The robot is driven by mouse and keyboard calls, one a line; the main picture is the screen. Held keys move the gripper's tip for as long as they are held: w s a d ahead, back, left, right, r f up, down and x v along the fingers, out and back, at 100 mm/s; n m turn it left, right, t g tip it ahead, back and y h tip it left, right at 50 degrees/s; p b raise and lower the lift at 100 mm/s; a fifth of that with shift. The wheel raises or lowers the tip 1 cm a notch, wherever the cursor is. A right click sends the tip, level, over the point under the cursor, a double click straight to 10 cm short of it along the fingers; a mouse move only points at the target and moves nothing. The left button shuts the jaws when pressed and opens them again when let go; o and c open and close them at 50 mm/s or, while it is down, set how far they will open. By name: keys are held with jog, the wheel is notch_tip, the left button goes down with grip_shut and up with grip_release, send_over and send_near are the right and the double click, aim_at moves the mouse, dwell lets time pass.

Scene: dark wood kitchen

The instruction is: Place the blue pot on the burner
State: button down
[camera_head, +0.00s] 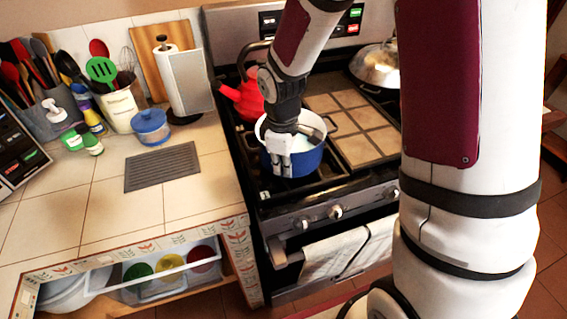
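The blue pot (309,159), with a white inside, is at the front left burner (259,183) of the stove. It looks upright and level, with dark grate bars showing around it. I cannot tell whether its base touches the grate. My gripper (281,172) points down at the pot's near left side, its pale fingers overlapping the rim and front wall. The fingers look close together, but whether they are clamped on the pot is not clear. My wrist hides part of the pot's far left rim.
A red kettle (245,98) stands close behind the pot. A tiled griddle (367,149) lies to its right, and a silver lidded pan (377,66) is at the back right. A small blue lidded jar (151,128) and dark mat (162,167) sit on the left counter.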

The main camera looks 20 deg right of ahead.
jog(key=c, duration=1.8)
grip_release()
jog(key=shift+f, duration=0.1)
notch_tip(320, 180, up, 12)
jog(key=r, duration=0.1)
jog(key=s+d+r+m+t, duration=0.1)
jog(key=s+r+m, duration=0.4)
jog(key=s, duration=0.5)
jog(key=s+d+r+m+t, duration=0.1)
jog(key=s+r+m+t, duration=0.2)
jog(key=s, duration=0.7)
jog(key=shift+d+r+m+t, duration=0.2)
jog(key=shift+r+m+t, duration=0.1)
jog(key=shift+r+m, duration=1.25)
jog(key=shift+r, duration=0.15)
